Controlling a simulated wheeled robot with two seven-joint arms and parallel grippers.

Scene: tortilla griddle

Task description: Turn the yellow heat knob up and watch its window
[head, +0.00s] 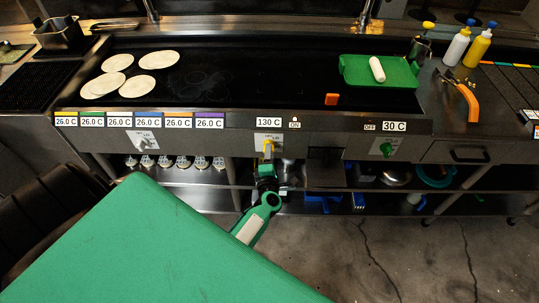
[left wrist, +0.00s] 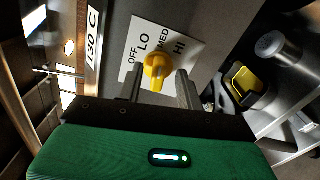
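The yellow heat knob (head: 268,146) is on the front panel of the griddle, below a white window (head: 268,122) that reads 130 C. A small ON label with a light (head: 295,122) is beside the window. In the left wrist view the yellow knob (left wrist: 157,69) sits on a white plate (left wrist: 140,35) marked OFF, LO, MED and HI. My left gripper (left wrist: 160,84) is at the knob, its two fingers apart on either side of it, with a gap visible at the right finger. The window (left wrist: 92,37) shows tilted there. My right gripper is not in view.
A green knob (head: 387,149) is to the right, under an OFF label and a 30 C window (head: 394,126). Several tortillas (head: 150,59) lie on the dark griddle top. A green tray (head: 355,72) holds a white roll. Shelves with pans are below the panel.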

